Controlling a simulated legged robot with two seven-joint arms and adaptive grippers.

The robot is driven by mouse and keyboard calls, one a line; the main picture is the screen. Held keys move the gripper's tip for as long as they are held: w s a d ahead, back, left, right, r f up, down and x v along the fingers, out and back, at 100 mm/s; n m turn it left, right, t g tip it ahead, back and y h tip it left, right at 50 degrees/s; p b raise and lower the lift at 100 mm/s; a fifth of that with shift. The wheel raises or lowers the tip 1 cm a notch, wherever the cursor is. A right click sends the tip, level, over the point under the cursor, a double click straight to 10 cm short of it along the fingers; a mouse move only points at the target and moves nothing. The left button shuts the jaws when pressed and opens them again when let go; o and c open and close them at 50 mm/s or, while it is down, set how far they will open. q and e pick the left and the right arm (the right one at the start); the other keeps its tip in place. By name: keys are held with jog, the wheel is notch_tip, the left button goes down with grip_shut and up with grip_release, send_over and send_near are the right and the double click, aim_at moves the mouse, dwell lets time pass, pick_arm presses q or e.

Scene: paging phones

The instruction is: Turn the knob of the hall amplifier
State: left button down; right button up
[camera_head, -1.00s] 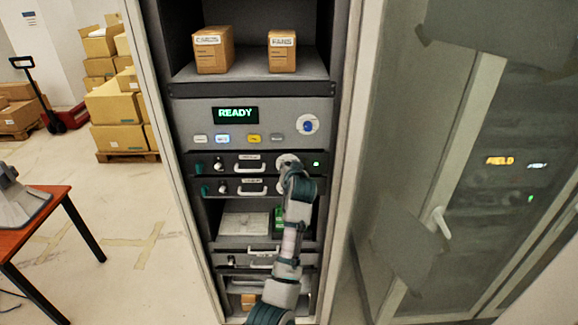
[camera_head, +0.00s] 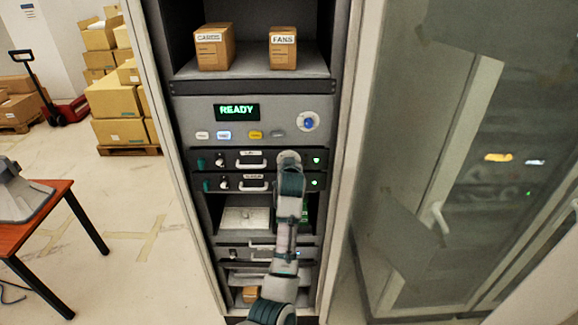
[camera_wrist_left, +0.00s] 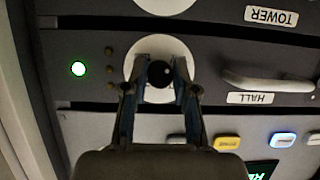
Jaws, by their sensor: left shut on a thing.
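The hall amplifier (camera_head: 222,160) is the upper of two dark rack units below the grey panel, with a white handle and a lit green lamp. The wrist view shows it upside down, with its HALL label (camera_wrist_left: 250,98) beside the handle. Its black knob (camera_wrist_left: 180,69) sits before a white round plate (camera_wrist_left: 143,47). My left gripper (camera_wrist_left: 170,78) is shut on this knob, one finger on each side. In the head view my left arm rises from the bottom and hides the knob and fingertips.
The tower amplifier (camera_head: 222,183) is directly below, with its own handle and green lamp. Above is a grey panel (camera_head: 190,112) reading READY, with several buttons and a blue round control. Cabinet frame edges stand on both sides; a glass door (camera_head: 440,120) is at right.

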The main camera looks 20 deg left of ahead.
pick_arm(q)
jog(key=shift+d+f, duration=0.1)
jog(key=shift+f, duration=0.45)
jog(key=c, duration=1.1)
grip_release()
jog(key=shift+o, duration=1)
jog(key=shift+w+r, duration=0.15)
jog(key=shift+w, duration=0.05)
jog(key=v, duration=1.2)
